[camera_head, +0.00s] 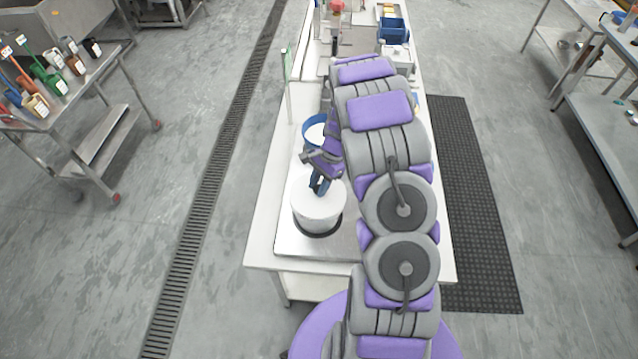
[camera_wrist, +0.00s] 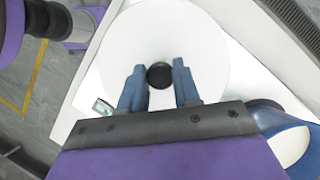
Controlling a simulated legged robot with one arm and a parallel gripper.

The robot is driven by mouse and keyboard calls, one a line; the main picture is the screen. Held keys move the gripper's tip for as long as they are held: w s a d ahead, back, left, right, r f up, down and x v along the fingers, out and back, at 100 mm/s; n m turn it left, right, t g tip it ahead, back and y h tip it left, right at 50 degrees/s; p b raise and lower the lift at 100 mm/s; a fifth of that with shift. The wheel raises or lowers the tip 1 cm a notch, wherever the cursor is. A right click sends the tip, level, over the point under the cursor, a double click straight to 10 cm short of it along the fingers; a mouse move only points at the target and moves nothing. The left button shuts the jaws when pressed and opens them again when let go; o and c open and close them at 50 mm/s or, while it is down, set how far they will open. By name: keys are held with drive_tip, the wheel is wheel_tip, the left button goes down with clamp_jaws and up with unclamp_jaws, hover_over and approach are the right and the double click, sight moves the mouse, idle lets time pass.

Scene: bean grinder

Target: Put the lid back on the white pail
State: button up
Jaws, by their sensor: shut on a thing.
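The white round lid (camera_wrist: 160,35) has a black knob (camera_wrist: 160,76) at its centre, seen from above in the wrist view. My gripper (camera_wrist: 159,88) is shut on the knob, one blue finger on each side. In the head view my gripper (camera_head: 319,187) points down at the top of the white pail (camera_head: 317,212). The pail stands upright in a dark ring on a metal plate. The lid covers the view into the pail in the wrist view. I cannot tell whether the lid sits flush on the rim.
A blue-rimmed white container (camera_head: 314,121) stands just behind the pail, partly hidden by my arm. A blue bin (camera_head: 392,29) is at the far end of the white table (camera_head: 265,225). The pail's left side is clear. A bottle cart (camera_head: 95,100) stands apart at left.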

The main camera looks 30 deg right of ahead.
idle(0.3)
drive_tip(key=o, duration=1.6)
drive_tip(key=shift+r+p, duration=1.5)
drive_tip(key=shift+r, duration=2.05)
clamp_jaws()
